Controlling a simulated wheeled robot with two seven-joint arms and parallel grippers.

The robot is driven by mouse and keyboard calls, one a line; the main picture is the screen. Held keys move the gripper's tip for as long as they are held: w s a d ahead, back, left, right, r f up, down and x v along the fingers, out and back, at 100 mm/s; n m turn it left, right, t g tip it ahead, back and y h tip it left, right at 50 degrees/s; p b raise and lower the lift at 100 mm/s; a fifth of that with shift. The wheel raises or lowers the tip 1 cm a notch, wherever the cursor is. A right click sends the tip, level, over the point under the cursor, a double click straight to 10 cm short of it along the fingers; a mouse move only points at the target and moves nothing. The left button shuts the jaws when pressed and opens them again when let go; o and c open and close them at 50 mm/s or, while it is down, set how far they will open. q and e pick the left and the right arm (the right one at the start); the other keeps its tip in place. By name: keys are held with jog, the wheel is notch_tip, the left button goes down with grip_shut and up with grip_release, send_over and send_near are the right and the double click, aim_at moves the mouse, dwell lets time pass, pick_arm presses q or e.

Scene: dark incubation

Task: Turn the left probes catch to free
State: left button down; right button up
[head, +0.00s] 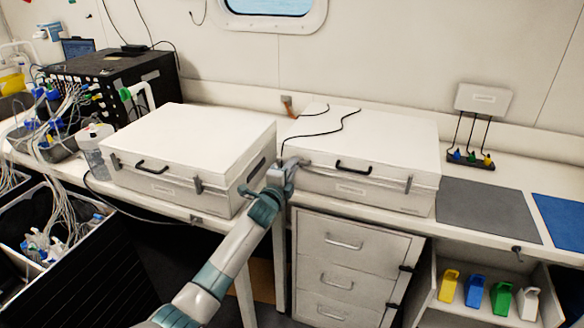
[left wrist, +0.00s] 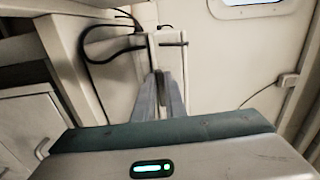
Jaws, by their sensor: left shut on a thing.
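Two white lidded cases stand on the bench in the head view. The right case (head: 372,138) has a dark front handle (head: 353,167) and a metal catch (head: 409,184) at its front right. My left gripper (head: 291,162) is at the right case's front left corner, where its left catch sits, shut on that catch. The gripper hides most of the catch, so its position cannot be told. In the left wrist view the two fingers (left wrist: 160,78) are close together against the case's narrow pale edge. Case labels are too small to read. My right gripper is not in view.
The left case (head: 195,142), with its own handle and catches, stands close to my left arm. A black cable (head: 325,130) lies over the right case's lid. Drawers (head: 345,243) are below. A grey mat (head: 487,212) and blue mat (head: 562,222) lie clear at right.

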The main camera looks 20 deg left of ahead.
pick_arm(q)
jog(key=c, duration=1.8)
grip_release()
jog(key=shift+s, duration=0.1)
jog(key=s+b, duration=0.3)
jog(key=s, duration=1.4)
jog(key=shift+s+a+b, duration=0.15)
jog(key=shift+a+b, duration=0.15)
jog(key=shift+b, duration=0.05)
jog(key=shift+f, duration=0.1)
